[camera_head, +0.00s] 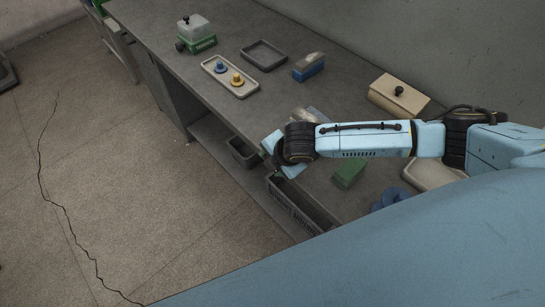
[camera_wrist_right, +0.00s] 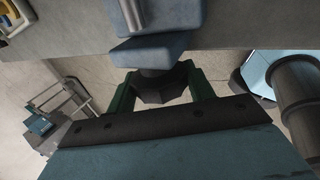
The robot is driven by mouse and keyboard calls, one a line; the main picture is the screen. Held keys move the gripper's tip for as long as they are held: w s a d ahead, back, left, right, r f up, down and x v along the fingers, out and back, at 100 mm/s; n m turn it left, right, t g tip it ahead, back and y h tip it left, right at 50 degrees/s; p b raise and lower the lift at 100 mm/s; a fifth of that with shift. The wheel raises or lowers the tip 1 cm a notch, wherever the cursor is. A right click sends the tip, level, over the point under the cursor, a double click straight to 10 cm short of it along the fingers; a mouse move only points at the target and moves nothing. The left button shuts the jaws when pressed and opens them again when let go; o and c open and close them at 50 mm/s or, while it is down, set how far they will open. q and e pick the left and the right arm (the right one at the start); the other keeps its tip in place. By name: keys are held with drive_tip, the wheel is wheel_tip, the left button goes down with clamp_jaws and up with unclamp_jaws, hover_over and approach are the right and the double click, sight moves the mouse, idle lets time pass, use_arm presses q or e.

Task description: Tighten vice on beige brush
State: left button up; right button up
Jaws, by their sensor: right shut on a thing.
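My right gripper (camera_wrist_right: 160,90) has green fingers on both sides of a dark faceted knob (camera_wrist_right: 158,90) and is shut on it. The knob sits at the edge of a blue vice (camera_wrist_right: 155,50), which fills the top middle of the right wrist view. A pale grey cylindrical piece (camera_wrist_right: 132,14) shows at the vice's top. In the head view my right arm comes from the right and hides the gripper. My left gripper is not in view.
The grey bench (camera_head: 275,98) carries a tray with blue and yellow knobbed pieces (camera_head: 230,76), an empty dark tray (camera_head: 264,55), a blue block with a greyish top (camera_head: 308,68), a beige box (camera_head: 397,97) and a green block (camera_head: 350,172). Bins (camera_head: 243,152) stand below the bench's front edge.

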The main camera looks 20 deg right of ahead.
drive_tip(key=shift+t, duration=0.6)
drive_tip(key=o, duration=1)
drive_tip(key=p+v, duration=0.1)
drive_tip(key=v, duration=1.2)
drive_tip(key=shift+s+d+r+p, duration=0.1)
drive_tip(key=shift+d+p, duration=0.15)
drive_tip(key=shift+p, duration=0.05)
